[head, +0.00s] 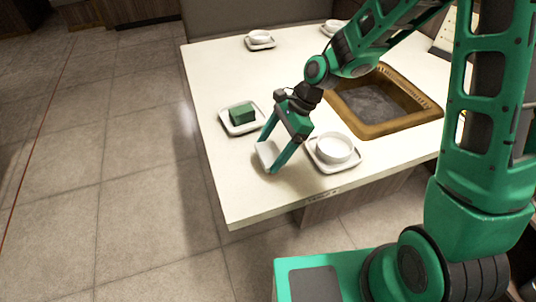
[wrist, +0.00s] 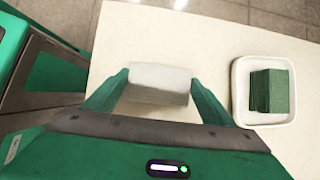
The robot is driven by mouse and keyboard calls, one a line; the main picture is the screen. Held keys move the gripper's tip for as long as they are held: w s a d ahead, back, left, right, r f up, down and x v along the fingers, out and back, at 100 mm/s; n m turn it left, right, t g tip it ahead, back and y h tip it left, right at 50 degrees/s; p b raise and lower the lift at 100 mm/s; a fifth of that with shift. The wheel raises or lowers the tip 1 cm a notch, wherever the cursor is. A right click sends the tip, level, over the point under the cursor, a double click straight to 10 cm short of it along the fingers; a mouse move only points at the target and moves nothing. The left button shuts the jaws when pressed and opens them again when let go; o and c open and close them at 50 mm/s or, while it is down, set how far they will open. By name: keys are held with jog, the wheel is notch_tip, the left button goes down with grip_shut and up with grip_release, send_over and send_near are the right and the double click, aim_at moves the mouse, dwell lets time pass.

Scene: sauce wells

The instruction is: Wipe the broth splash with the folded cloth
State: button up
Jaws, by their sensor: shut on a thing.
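My gripper (head: 274,154) is shut on a white folded cloth (head: 265,154), near the front left edge of the table. In the wrist view the cloth (wrist: 160,78) is a pale block with its ends between the two green fingers. In the head view its lower edge is close to the tabletop; I cannot tell if it touches. No broth splash can be made out in either view; the cloth and gripper hide part of the table.
A green folded block (head: 242,113) sits on a white square dish (wrist: 239,105) beside my gripper. A white bowl (head: 335,148) on a saucer (head: 326,167) stands close on the right. A wood-framed sunken well (head: 384,131) lies behind. The white table (head: 222,178) is bare at the front left.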

aim_at(271, 152)
jog(key=shift+r, duration=2.1)
